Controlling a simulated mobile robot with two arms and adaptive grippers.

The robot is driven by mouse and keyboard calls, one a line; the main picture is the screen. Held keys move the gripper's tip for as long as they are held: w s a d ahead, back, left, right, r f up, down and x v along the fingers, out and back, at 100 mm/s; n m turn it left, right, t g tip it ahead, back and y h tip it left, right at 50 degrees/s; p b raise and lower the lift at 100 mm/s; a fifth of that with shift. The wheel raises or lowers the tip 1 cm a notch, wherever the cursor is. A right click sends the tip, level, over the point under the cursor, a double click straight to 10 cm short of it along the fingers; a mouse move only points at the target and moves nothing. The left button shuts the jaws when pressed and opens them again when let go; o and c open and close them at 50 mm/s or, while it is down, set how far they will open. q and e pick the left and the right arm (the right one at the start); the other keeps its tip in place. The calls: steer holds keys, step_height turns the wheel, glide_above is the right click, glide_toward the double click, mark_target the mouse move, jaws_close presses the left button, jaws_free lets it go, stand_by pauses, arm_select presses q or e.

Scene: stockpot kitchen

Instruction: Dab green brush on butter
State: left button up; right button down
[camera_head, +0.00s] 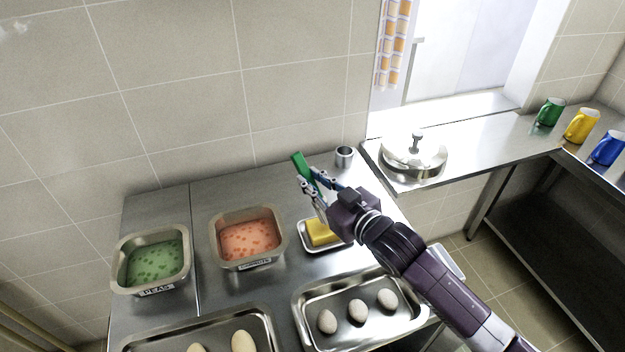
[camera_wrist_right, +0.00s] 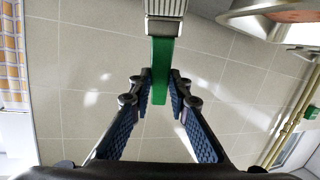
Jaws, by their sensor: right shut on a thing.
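My right gripper (camera_head: 316,184) is shut on the green brush (camera_head: 300,161) and holds it above the metal table, near the butter. In the right wrist view the green handle (camera_wrist_right: 161,70) is between the two fingertips, with a grey ribbed part (camera_wrist_right: 165,25) at its upper end. The yellow butter (camera_head: 320,233) lies in a small pale dish (camera_head: 305,246), partly hidden by my right gripper and arm. I cannot tell the exact height of the brush over the table. My left gripper is not in view.
An orange-filled tub (camera_head: 215,235) and a green-filled tub (camera_head: 118,278) stand left of the butter. A metal cup (camera_head: 344,157) is behind it. A tray (camera_head: 305,313) with three eggs is in front. A lidded pot (camera_head: 413,157) stands right.

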mark_target(300, 152)
steer(key=shift+f+b, duration=0.3)
steer(key=shift+f, duration=0.3)
stand_by(0.9)
step_height(300, 152, up, 7)
steer(key=p, duration=0.7)
steer(key=shift+r, duration=0.15)
stand_by(0.7)
